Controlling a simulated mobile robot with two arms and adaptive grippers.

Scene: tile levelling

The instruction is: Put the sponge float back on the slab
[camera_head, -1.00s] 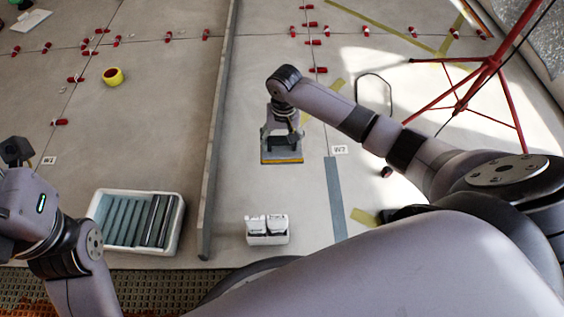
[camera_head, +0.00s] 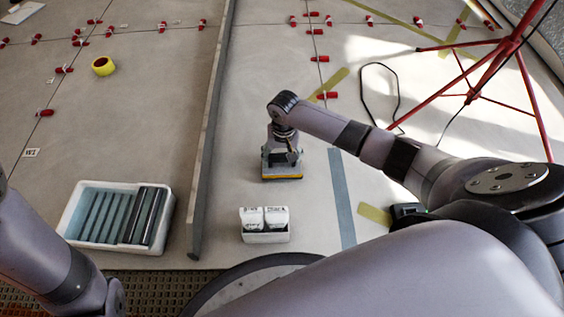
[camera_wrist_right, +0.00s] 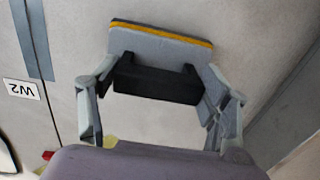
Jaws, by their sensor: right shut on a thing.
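The sponge float (camera_head: 282,172) is a grey plate with a yellow-orange edge and a dark handle. It is over the grey slab (camera_head: 240,130), right of the long straight bar. My right gripper (camera_head: 282,155) is above it and shut on it. In the right wrist view the float (camera_wrist_right: 160,43) sits between the two fingers of the gripper (camera_wrist_right: 160,95), with its black handle toward me. I cannot tell whether its underside touches the slab. My left arm enters at the left, but its gripper is outside the picture.
A long bar (camera_head: 208,140) divides the floor. A red tripod (camera_head: 500,60), black cable (camera_head: 375,70), yellow tape roll (camera_head: 103,66) and several red clips surround the area.

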